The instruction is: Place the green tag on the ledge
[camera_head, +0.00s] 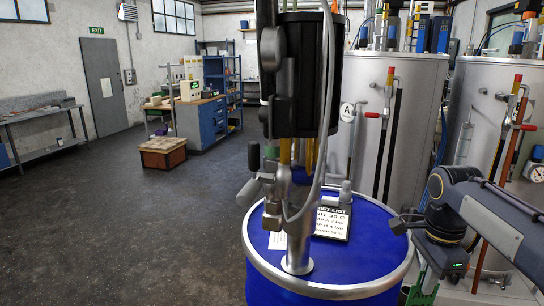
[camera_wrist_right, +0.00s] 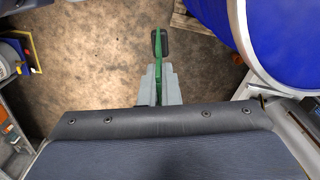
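The green tag (camera_head: 420,293) hangs at the bottom right of the head view, beside the blue drum (camera_head: 345,262), with pale lettering partly cut off by the frame edge. My right gripper (camera_head: 426,270) is above it, pointing down, and appears shut on it. In the right wrist view the tag (camera_wrist_right: 157,48) shows edge-on as a thin green strip between the grey fingertips of my right gripper (camera_wrist_right: 158,72). A dark rounded piece shows just beside the strip; I cannot tell what it is. I cannot clearly make out the ledge. My left gripper is not in view.
A pump with a metal pipe (camera_head: 298,215) stands on the drum lid, with a printed list (camera_head: 333,222) behind it. Large tanks (camera_head: 390,120) stand behind at the right. A brown crate (camera_head: 162,152) sits on the floor, which is open at left.

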